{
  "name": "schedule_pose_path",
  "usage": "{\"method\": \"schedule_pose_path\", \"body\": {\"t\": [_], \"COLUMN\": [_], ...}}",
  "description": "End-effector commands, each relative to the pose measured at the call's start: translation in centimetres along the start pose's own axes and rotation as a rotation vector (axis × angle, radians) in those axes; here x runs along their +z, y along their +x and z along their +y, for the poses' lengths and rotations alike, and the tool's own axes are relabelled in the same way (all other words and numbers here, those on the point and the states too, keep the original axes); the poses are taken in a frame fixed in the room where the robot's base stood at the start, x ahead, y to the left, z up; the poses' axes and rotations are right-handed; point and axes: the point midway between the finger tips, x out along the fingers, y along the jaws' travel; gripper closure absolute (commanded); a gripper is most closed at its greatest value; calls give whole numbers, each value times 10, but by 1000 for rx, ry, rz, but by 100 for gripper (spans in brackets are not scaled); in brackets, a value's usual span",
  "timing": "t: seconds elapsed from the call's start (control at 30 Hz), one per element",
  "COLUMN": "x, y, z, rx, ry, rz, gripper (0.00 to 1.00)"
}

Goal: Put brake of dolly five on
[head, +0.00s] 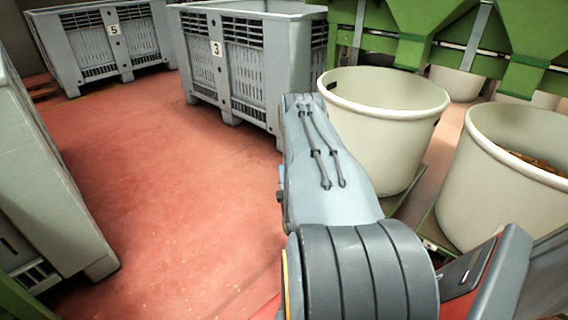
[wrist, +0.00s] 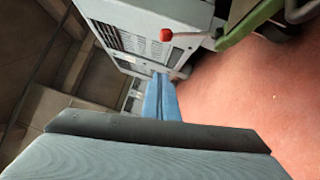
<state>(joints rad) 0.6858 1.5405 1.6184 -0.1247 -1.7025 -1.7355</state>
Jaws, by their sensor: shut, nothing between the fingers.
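I cannot pick out a dolly marked five or its brake lever. The tubs at the right of the head view stand on low green-edged bases (head: 428,232), and no number shows on them. The only 5 I see is on a grey slatted crate (head: 84,52) at the back left. My gripper (wrist: 160,78) shows in the wrist view as two blue fingers closed together and empty. Beyond them is a grey housing with vents, with a red knob (wrist: 165,34) above the fingertips.
A grey crate marked 3 (head: 255,75) stands at the back middle. Two cream tubs (head: 385,125) (head: 510,180) stand at the right under green hoppers (head: 420,25). A grey bin (head: 40,170) is at the left edge. The red floor (head: 175,190) between is clear.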

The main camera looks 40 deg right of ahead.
Motion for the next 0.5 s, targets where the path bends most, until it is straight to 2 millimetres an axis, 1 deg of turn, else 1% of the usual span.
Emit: {"method": "schedule_pose_path", "body": {"t": [0.03, 0.1, 0.5], "x": [3, 6, 8], "y": [-4, -9, -11], "z": [-12, -17, -17], "rx": [17, 36, 50], "ry": [-19, -41, -54], "rz": [-11, -21, -28], "gripper": [100, 100, 100]}}
